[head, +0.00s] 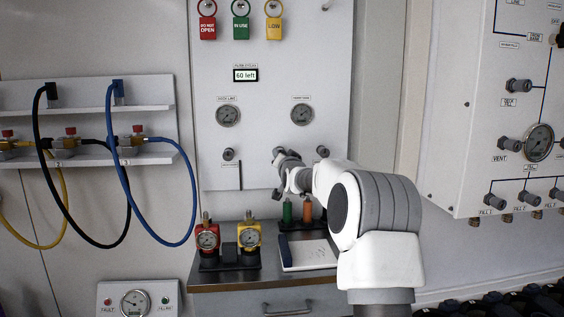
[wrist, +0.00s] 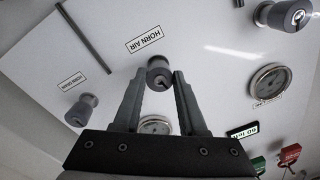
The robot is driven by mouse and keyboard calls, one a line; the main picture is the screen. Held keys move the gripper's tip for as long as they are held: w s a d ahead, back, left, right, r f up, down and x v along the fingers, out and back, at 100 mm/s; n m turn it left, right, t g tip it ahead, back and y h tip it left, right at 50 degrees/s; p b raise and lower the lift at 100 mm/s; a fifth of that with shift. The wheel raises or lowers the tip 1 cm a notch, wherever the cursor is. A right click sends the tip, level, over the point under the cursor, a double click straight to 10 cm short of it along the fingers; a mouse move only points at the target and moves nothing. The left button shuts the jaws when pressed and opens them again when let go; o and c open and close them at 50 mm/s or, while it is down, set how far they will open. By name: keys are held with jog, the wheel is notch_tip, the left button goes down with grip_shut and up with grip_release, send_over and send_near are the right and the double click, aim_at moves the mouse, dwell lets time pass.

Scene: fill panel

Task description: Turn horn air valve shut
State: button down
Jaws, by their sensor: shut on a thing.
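The horn air valve is a small grey round knob (wrist: 159,73) on the white panel, beside the upside-down label HORN AIR (wrist: 144,40) in the wrist view. My gripper (wrist: 160,80) has one finger on each side of this knob and is shut on it. In the head view my gripper (head: 281,158) reaches the lower part of the panel (head: 270,80) and largely hides the knob. How far the knob is turned cannot be told.
Another grey knob (head: 322,152) sits to the right and one (head: 228,154) to the left. Two gauges (head: 228,116) (head: 301,114) are above. Hoses (head: 110,150) hang at left.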

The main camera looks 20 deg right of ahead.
jog(key=shift+m+b, duration=0.6)
jog(key=shift+m, duration=0.7)
jog(key=shift+r, duration=0.1)
jog(key=shift+c, duration=2.4)
grip_release()
jog(key=v, duration=1.7)
jog(key=shift+s+a, duration=0.15)
jog(key=shift+a, duration=0.05)
